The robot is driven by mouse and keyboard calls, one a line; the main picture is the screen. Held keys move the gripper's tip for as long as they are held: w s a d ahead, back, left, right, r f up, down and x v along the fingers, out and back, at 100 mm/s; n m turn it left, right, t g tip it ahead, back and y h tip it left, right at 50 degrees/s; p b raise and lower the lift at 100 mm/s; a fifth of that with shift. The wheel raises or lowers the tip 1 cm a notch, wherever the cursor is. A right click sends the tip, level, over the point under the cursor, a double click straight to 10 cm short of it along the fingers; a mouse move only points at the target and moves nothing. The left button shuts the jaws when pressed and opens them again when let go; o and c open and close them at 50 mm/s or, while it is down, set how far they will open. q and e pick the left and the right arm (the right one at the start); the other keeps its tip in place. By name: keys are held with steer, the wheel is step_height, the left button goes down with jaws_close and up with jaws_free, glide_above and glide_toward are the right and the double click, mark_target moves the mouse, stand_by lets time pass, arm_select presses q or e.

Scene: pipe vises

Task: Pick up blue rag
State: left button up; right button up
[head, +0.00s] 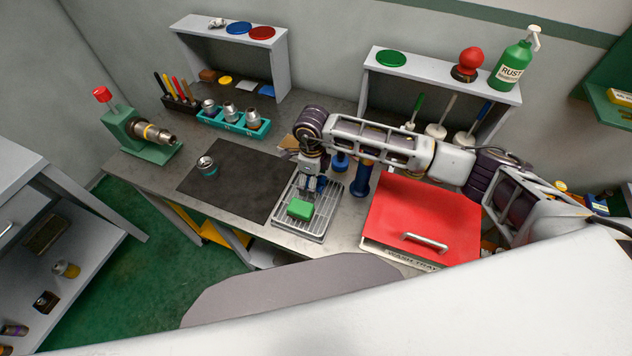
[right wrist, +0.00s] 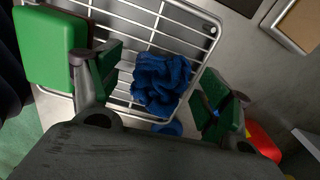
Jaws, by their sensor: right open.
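The crumpled blue rag (right wrist: 162,84) lies on a metal wire rack (right wrist: 205,28) in the right wrist view. In the head view a bit of blue, the rag (head: 321,184), shows below my right gripper (head: 312,180), which partly hides it. In the right wrist view my right gripper (right wrist: 164,88) is open, with one green-padded finger on each side of the rag. Whether the pads touch the rag cannot be told. The rack (head: 317,232) stands on the bench in the head view. My left gripper is not in view.
A green block (head: 300,208) sits on the rack beside my gripper.

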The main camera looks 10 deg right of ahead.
steer(key=c, duration=0.7)
steer(key=shift+c, duration=0.2)
steer(key=shift+r, duration=0.1)
step_height(320, 180, up, 9)
steer(key=shift+f+b, duration=0.2)
steer(key=shift+b, duration=0.8)
steer(key=shift+r, duration=0.65)
